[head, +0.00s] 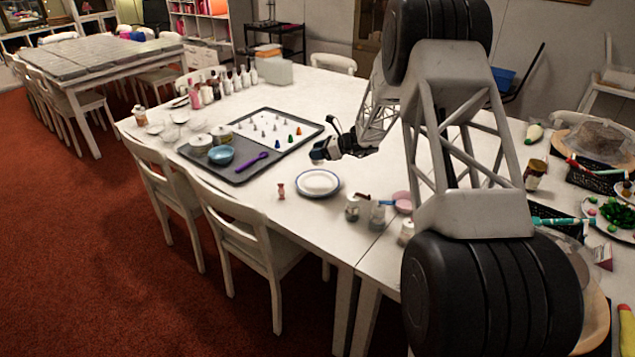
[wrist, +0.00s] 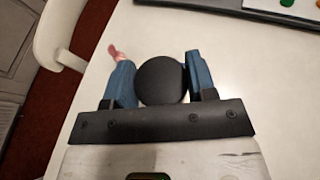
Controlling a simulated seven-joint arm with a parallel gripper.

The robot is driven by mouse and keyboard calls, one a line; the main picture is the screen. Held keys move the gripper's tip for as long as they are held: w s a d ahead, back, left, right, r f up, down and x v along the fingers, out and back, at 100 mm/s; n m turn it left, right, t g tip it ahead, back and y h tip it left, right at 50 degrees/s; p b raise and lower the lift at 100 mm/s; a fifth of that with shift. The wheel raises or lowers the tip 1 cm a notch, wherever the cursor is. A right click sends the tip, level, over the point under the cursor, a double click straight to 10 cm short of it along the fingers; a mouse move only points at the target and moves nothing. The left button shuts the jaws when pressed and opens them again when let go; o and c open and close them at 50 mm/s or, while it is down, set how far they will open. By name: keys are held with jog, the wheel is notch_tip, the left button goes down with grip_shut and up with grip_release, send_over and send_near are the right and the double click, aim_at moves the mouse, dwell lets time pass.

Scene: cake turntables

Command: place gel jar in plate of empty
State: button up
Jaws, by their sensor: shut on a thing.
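My gripper (head: 320,152) is over the white table, just behind the empty plate in the head view. In the wrist view, its two blue fingers (wrist: 160,76) are shut on the gel jar, whose round black top (wrist: 161,82) shows between them. The jar's sides are hidden from above, and in the head view I cannot make it out clearly. The empty plate (head: 318,183) is white with a blue rim and lies flat on the table. It does not show in the wrist view.
A small pinkish bottle (head: 281,191) stands left of the plate; a pinkish thing also shows in the wrist view (wrist: 116,52). Small jars (head: 352,208) stand to the plate's right. A dark tray (head: 240,175) with pots, a blue bowl (head: 221,155) and a purple spoon (head: 251,161) lies behind left.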

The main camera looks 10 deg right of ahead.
aim_at(317, 165)
jog(key=shift+f, duration=3.15)
jog(key=shift+f, duration=0.1)
jog(key=shift+f, duration=1.75)
jog(key=shift+f, duration=0.15)
jog(key=o, duration=0.9)
jog(key=shift+o, duration=0.2)
jog(key=shift+r, duration=0.2)
jog(key=v, duration=1.2)
